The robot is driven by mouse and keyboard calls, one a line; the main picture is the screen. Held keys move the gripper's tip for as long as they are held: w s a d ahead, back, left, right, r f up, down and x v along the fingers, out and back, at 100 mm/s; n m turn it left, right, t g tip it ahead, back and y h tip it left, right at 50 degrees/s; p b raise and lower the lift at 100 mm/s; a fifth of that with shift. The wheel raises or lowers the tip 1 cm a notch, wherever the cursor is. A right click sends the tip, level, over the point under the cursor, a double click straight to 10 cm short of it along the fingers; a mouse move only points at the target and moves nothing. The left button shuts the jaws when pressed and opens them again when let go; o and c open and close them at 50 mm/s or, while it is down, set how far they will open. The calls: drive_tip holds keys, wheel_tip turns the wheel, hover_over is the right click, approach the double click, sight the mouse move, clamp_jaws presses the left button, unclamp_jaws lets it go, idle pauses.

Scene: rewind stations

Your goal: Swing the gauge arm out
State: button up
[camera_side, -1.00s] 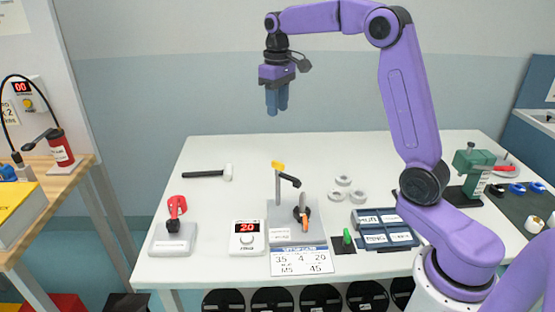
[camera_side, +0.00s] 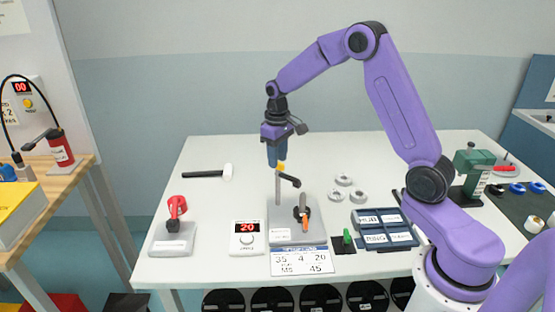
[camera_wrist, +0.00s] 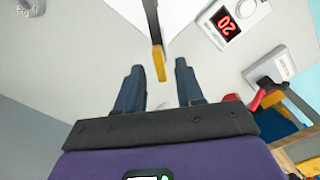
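The rewind fixture has a grey base (camera_side: 283,228) near the middle of the table's front half. A thin upright grey bar with a yellow tip (camera_side: 281,168) stands on it; I take this to be the gauge arm. A short black piece juts right from it. In the wrist view, the yellow tip (camera_wrist: 159,62) lies between the fingertips in the picture. My gripper (camera_side: 279,163) is directly above the tip, pointing down. Its two blue fingers (camera_wrist: 159,66) are apart with nothing held. I cannot tell whether they touch the tip.
A display box reading 20 (camera_side: 248,239) and a red-knobbed station (camera_side: 172,237) are to the left. A hammer (camera_side: 205,174) lies behind left. Grey rings (camera_side: 343,180) and a blue labelled tray (camera_side: 372,247) are to the right.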

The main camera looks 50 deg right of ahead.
drive_tip(key=shift+f, duration=0.65)
clamp_jaws()
idle(1.0)
